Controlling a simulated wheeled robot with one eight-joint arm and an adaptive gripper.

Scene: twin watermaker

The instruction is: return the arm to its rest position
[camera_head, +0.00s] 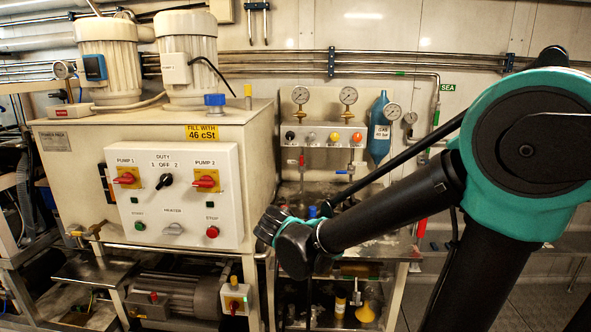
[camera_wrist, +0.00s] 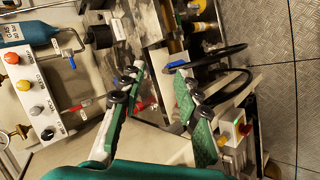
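My arm (camera_head: 390,208) comes in from the right in the head view. It reaches left and down, and its black and teal wrist end (camera_head: 294,243) is in front of the bench with the gauges, near the right side of the pump cabinet. My gripper's fingers cannot be made out in the head view. In the wrist view my gripper (camera_wrist: 156,70) shows two green fingers with black joints. They are spread apart with a clear gap, and nothing is held between them.
A cream pump cabinet (camera_head: 64,165) with a white control panel (camera_head: 185,226) stands at left. A gauge panel (camera_head: 320,137) and a blue bottle (camera_head: 379,145) are behind my arm. The wrist view shows a switch box (camera_wrist: 236,129), a black hose (camera_wrist: 240,74) and clear metal floor (camera_wrist: 270,35) at right.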

